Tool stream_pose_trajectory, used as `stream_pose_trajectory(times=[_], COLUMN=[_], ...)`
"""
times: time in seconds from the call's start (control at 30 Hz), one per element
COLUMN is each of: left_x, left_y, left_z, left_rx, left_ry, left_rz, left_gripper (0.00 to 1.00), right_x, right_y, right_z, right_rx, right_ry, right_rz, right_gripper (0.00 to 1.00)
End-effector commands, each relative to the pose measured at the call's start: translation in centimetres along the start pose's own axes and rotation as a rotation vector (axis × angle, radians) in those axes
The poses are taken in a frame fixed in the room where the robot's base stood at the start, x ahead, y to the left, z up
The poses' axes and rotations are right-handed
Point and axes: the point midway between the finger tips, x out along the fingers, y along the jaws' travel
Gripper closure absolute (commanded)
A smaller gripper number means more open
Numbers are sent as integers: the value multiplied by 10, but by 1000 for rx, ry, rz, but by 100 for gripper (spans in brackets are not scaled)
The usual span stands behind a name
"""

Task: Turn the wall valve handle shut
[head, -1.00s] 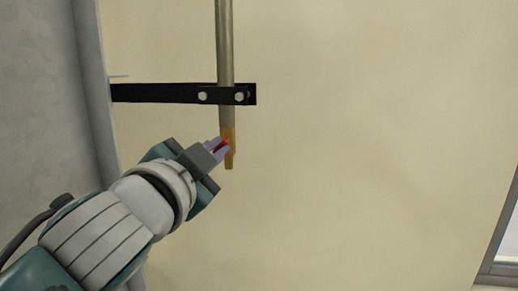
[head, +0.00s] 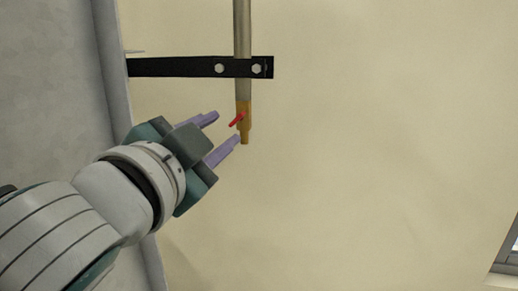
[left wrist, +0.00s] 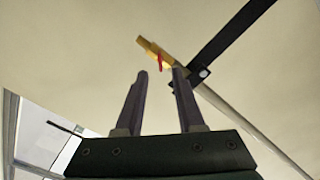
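The valve is a brass fitting (head: 245,128) at the lower end of a vertical grey pipe (head: 242,30). Its small red handle (head: 237,119) sticks out from the brass, slanting down to the left in the head view. In the left wrist view the red handle (left wrist: 160,63) and brass valve (left wrist: 150,47) lie beyond the fingertips. My left gripper (head: 226,127) is open, its two purple fingers apart and just left of the handle. Nothing is between the fingers, and they look clear of the handle. My right gripper is in neither view.
A black bracket (head: 180,67) with bolts holds the pipe just above the valve. A grey panel (head: 55,90) stands at the left. The beige wall (head: 390,120) right of the pipe is bare. A window frame (head: 506,255) shows at the lower right.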

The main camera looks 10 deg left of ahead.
Motion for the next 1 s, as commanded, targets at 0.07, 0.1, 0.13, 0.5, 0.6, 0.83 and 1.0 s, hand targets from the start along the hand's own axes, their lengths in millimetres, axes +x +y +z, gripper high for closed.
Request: stream_pose_trajectory(times=[0.07, 0.1, 0.13, 0.5, 0.6, 0.83, 1.0], left_x=[-15, -21, -25, -51, -51, -55, -104], left_y=[3, 3, 3, 0, 0, -2, 8], left_z=[3, 3, 2, 0, 0, 8, 57], left_rx=[1, 0, 0, 1, 1, -39, -266], left_ry=[1, 1, 0, 0, 0, -63, -439], left_rz=[0, 0, 1, 0, 0, 22, 181], left_gripper=[62, 62, 62, 62, 62, 62, 62], right_x=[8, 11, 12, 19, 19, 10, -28], right_y=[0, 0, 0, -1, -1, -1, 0], right_z=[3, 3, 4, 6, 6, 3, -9], right_rx=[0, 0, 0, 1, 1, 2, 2], right_ry=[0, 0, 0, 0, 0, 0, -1], right_rz=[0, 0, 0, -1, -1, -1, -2], right_gripper=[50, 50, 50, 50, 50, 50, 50])
